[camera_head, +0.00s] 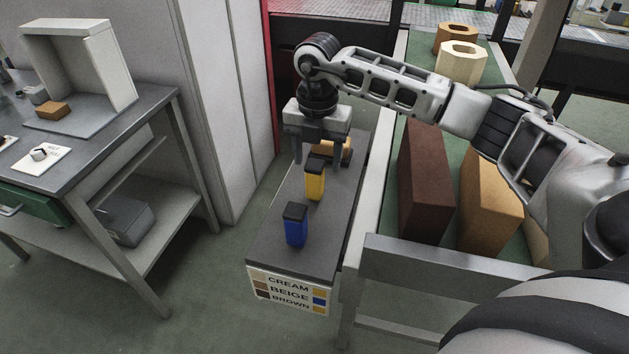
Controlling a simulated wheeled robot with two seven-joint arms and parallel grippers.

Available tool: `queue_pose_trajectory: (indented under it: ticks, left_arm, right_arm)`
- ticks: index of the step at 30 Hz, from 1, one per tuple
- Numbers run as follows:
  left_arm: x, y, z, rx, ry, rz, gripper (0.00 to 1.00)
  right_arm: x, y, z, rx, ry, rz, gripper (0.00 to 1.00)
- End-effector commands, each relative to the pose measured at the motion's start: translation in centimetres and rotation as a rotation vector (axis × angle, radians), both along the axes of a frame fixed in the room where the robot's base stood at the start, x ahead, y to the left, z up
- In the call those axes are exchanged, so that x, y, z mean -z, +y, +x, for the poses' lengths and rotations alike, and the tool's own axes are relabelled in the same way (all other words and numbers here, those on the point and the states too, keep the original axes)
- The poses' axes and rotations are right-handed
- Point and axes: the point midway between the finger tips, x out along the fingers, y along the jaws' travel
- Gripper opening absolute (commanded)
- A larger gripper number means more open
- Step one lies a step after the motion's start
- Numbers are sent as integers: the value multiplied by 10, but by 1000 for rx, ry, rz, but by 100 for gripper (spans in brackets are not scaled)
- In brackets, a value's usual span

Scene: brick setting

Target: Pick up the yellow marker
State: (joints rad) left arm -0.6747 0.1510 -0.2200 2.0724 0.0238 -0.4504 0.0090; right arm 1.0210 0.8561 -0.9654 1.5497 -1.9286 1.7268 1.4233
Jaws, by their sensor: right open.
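The yellow marker (315,186) is a short upright block with a black top. It stands on a narrow dark shelf (275,254) in the middle of the view. My right gripper (316,160) points down at its far end, open, with one finger on each side of the marker's black top in the picture. Whether the fingers are around the marker or just behind it, I cannot tell. A blue marker (296,230) with a black top stands nearer on the same shelf. My left gripper is not in view.
A tan-yellow object (346,151) sits behind the right finger, partly hidden. A label (290,291) reading cream, beige, brown hangs on the shelf front. Large brown (426,180) and tan (489,205) blocks stand right of it. A grey workbench (90,150) stands left.

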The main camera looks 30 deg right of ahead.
Motion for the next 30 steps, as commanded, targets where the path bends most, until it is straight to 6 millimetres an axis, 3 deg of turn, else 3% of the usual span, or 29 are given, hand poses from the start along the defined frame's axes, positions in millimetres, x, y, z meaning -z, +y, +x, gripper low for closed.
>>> queue_pose_trajectory:
  ticks: [8, 15, 24, 25, 30]
  left_arm:
    - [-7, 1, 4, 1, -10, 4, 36]
    - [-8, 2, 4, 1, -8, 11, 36]
    - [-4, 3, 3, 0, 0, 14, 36]
    - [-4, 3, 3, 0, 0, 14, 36]
    - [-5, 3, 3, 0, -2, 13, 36]
  right_arm:
    - [21, 2, -1, -1, 2, 1, 58]
    - [56, 5, -1, -2, 1, 2, 58]
    - [63, 5, -1, -2, -2, 1, 58]
    - [63, 5, -1, -2, -2, 1, 55]
    - [62, 5, -1, -2, -2, 1, 9]
